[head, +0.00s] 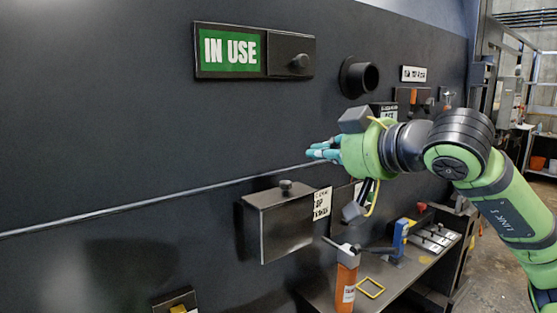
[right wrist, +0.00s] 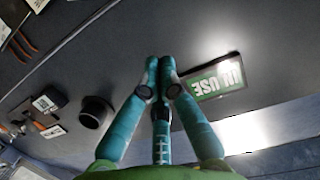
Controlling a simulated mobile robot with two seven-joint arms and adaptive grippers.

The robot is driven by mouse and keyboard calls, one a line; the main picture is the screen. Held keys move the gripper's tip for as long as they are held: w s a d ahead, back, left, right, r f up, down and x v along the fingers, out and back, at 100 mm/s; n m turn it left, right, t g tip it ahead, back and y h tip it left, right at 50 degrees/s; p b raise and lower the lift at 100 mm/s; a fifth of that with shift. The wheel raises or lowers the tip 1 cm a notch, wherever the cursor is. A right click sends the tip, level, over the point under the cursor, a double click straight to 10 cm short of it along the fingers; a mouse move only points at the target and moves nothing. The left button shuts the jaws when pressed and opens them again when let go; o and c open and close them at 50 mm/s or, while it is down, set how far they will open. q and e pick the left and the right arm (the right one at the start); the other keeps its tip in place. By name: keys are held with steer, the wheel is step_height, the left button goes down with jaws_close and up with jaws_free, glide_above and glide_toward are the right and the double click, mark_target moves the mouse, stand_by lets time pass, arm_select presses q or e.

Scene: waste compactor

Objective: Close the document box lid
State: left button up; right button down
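A dark metal box with a knob on its top (head: 285,225) is mounted on the black wall, low in the middle of the head view. I take it to be the document box. Its lid looks down on the box, though I cannot see the seam clearly. My right gripper (head: 314,151) is above and to the right of the box, apart from it, with its fingers pointing left. In the right wrist view its teal fingers (right wrist: 160,66) meet at the tips with nothing between them. The box does not show clearly there. My left gripper is out of view.
An "IN USE" sign (head: 229,50) with a sliding knob cover is on the wall above. A black round port (head: 358,77) sticks out near my right arm. Below right, a shelf (head: 408,271) holds an orange tube (head: 346,287) and a blue tool (head: 399,236).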

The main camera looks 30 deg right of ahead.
steer(key=w+f+p, duration=0.4)
steer(key=w+f, duration=0.2)
steer(key=w, duration=0.3)
steer(key=shift+f, duration=0.25)
steer(key=shift+w, duration=0.15)
steer(key=b, duration=0.2)
steer(key=f+b, duration=0.1)
steer(key=b, duration=0.1)
steer(key=shift+s+f+t, duration=0.25)
steer(key=shift+t, duration=0.15)
